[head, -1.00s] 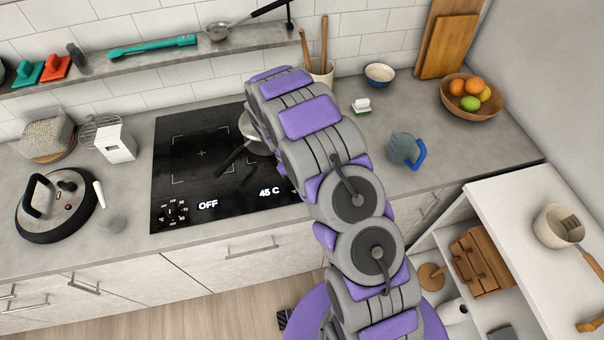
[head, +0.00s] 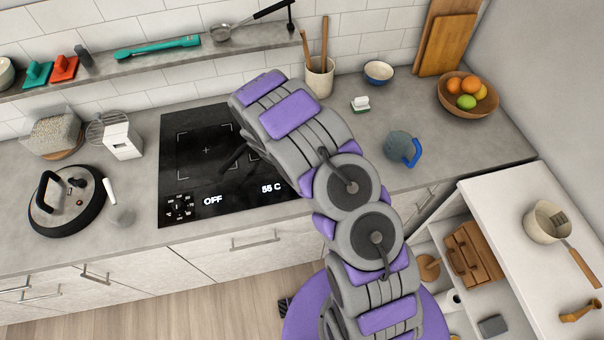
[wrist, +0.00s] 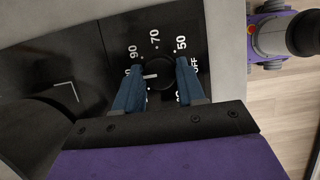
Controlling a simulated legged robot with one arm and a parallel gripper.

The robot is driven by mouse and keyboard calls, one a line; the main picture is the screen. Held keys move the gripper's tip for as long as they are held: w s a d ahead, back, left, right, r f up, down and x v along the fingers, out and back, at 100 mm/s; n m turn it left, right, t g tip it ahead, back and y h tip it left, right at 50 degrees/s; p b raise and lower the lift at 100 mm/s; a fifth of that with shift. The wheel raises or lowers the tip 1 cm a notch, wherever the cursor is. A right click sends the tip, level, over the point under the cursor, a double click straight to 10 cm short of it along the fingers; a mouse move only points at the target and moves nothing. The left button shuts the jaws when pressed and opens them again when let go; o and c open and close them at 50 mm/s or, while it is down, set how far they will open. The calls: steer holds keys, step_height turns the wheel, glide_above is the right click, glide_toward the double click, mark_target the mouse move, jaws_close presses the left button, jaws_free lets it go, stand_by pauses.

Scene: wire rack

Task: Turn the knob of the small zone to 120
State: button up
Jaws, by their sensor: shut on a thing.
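The black cooktop (head: 200,170) shows OFF on its left readout and 55 C on its right readout (head: 272,188). In the wrist view my gripper (wrist: 158,68) has its two blue fingers on either side of a round black knob (wrist: 161,77), shut on it. The knob's white mark points left, toward a number below 90 that a finger partly hides. The printed 50, 70, 90 and OFF are readable around the knob. In the head view my arm hides the gripper and this knob. Another dial (head: 180,207) shows at the cooktop's front left.
A dark pan handle (head: 234,158) shows beside my arm over the cooktop. A round lid (head: 67,200) and a white box (head: 123,140) stand left. A blue-handled jug (head: 402,147) and a fruit bowl (head: 468,96) stand right.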

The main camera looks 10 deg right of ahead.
steer(key=shift+w, duration=0.1)
stand_by(0.3)
steer(key=o, duration=1.1)
steer(key=shift+c, duration=0.2)
steer(key=shift+a+r, duration=0.1)
steer(key=v, duration=1.7)
steer(key=shift+r, duration=0.1)
